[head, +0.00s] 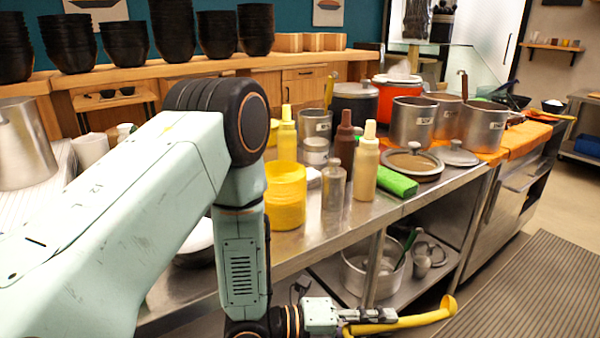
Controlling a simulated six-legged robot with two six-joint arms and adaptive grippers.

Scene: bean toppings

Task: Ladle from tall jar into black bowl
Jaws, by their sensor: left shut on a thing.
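My left gripper (378,317) is low in front of the counter, shut on a yellow ladle (425,318). The ladle lies roughly level, its rounded end to the right. Several tall steel jars stand at the counter's right, including one in front (412,124) and one farther right (483,126); which one is the task's jar I cannot tell. Their contents are hidden. Several stacks of black bowls (125,42) stand on the back shelf. A dark bowl (190,260) is partly hidden behind my left arm. My right gripper is not in view.
The steel counter (300,238) holds a yellow tub (286,195), sauce bottles (364,162), a green packet (398,181) and a lidded pan (412,164). A lower shelf holds a large pot (372,270). The floor at the right is clear.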

